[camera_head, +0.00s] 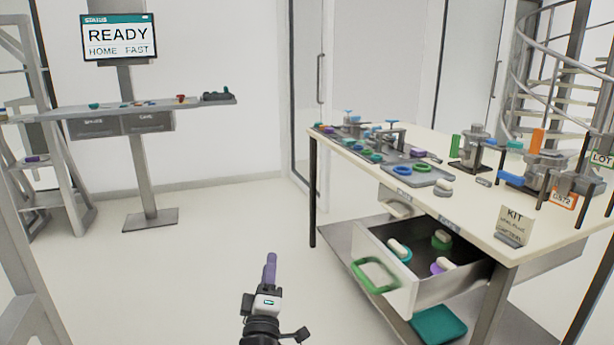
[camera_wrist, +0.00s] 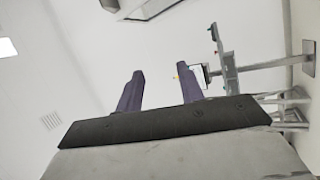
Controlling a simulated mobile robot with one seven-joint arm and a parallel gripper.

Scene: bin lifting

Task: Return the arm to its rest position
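My gripper (camera_head: 270,268) shows at the bottom middle of the head view, raised in front of the bare floor, left of the workbench and its open drawer. Its purple fingers point up. In the wrist view my gripper (camera_wrist: 160,92) has its two dark purple fingers spread apart with nothing between them. It touches nothing that I can see. Most of my arm below the wrist is outside the head view.
The workbench (camera_head: 470,215) on the right bears several fixtures and trays. Its drawer (camera_head: 410,295) stands open, with a green handle and several parts inside. The floor between is clear.

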